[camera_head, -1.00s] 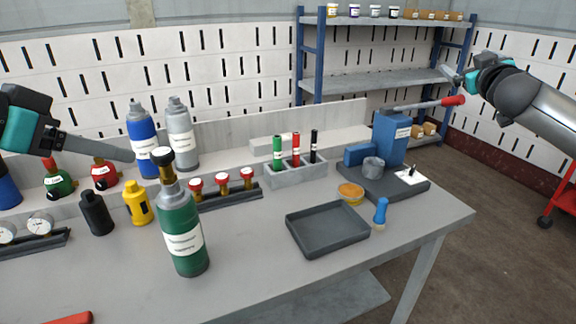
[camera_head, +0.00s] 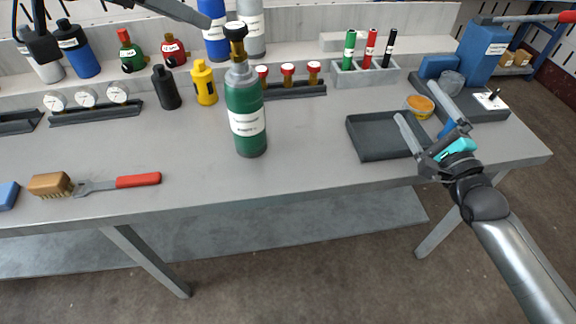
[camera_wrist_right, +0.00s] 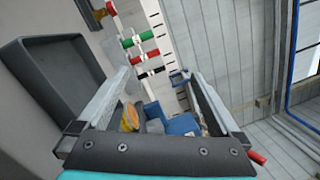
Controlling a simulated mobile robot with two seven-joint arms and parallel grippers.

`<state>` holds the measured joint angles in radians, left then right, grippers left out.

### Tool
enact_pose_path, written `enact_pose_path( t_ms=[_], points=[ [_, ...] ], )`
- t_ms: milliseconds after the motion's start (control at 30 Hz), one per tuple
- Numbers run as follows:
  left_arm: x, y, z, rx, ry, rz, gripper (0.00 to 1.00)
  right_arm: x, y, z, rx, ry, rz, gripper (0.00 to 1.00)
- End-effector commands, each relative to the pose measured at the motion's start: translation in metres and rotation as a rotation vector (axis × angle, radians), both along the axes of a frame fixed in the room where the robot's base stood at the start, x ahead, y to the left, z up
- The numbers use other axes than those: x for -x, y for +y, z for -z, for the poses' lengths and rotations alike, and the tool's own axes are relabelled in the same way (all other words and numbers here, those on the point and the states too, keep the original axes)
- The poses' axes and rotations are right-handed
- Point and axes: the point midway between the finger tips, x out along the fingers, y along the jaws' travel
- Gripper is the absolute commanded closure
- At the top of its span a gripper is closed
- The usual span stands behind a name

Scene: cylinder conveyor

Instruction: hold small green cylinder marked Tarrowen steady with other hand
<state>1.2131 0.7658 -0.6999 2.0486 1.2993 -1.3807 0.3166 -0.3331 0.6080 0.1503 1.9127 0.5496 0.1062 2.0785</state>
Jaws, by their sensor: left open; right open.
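A green cylinder (camera_head: 246,118) with a grey shoulder, a dark-topped brass valve and a white label stands upright on the bench; its label is too small to read. A smaller green bottle (camera_head: 131,58) with a red top stands on the ledge behind. My left gripper (camera_head: 180,10) is only partly in view at the top edge; one long finger points toward the green cylinder's valve, apart from it. My right gripper (camera_head: 416,102) is open and empty over the tray's right side, well right of the cylinder. Its two spread fingers show in the right wrist view (camera_wrist_right: 158,76).
A dark tray (camera_head: 372,155) lies right of the cylinder. A black bottle (camera_head: 166,92) and a yellow bottle (camera_head: 205,85) stand to its left. A valve rack (camera_head: 300,91) is behind. A brush (camera_head: 50,184) and a red-handled scraper (camera_head: 138,181) lie front left.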

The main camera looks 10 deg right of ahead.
Motion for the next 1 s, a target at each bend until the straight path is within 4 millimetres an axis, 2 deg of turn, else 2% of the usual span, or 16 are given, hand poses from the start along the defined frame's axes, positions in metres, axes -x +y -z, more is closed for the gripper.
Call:
enact_pose_path(
  t_ms=[33, 167, 300, 500, 600, 700, 800, 1000],
  points=[
    [0.000, 0.000, 0.000, 0.000, 0.000, 0.000, 0.50, 0.004, 0.015, 0.006, -0.117, -0.003, -0.012, 0.00],
    [0.000, 0.000, 0.000, 0.000, 0.000, 0.000, 0.50, 0.013, 0.058, 0.021, -0.402, 0.018, -0.053, 0.00],
    [0.000, 0.000, 0.000, 0.000, 0.000, 0.000, 0.50, 0.025, 0.118, 0.042, -0.684, 0.107, -0.115, 0.00],
    [0.000, 0.000, 0.000, 0.000, 0.000, 0.000, 0.50, 0.048, 0.211, 0.057, -0.957, 0.279, -0.240, 0.00],
    [0.000, 0.000, 0.000, 0.000, 0.000, 0.000, 0.50, 0.058, 0.241, 0.056, -1.027, 0.336, -0.293, 0.00],
    [0.000, 0.000, 0.000, 0.000, 0.000, 0.000, 0.50, 0.064, 0.260, 0.054, -1.066, 0.368, -0.329, 0.00],
    [0.000, 0.000, 0.000, 0.000, 0.000, 0.000, 0.50, 0.065, 0.269, 0.053, -1.082, 0.382, -0.345, 0.00],
    [0.000, 0.000, 0.000, 0.000, 0.000, 0.000, 0.50, 0.047, 0.277, 0.052, -1.086, 0.382, -0.349, 0.00]
  ],
)
